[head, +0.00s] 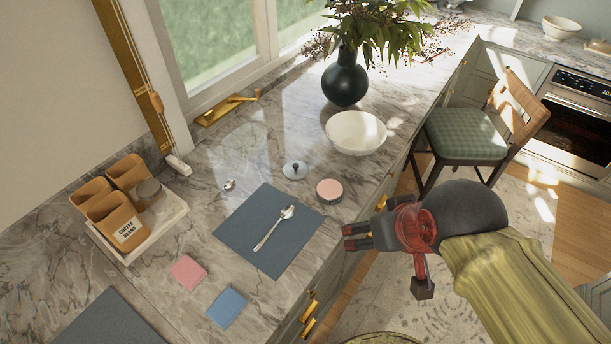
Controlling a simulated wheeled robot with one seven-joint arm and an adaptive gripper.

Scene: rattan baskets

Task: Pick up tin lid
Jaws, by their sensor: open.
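A small round pale lid with a dark knob (295,170) lies on the marble counter (215,155). Just right of it and nearer to me is a round dark-rimmed piece with a pink top (329,190). I cannot tell for certain which of the two is the tin lid.
A blue-grey mat (247,249) with a spoon (275,228) lies left of my gripper. A white bowl (356,132) and dark vase (345,79) stand behind the round things. A tray (181,210) holds canisters at left. A chair (464,134) stands beyond.

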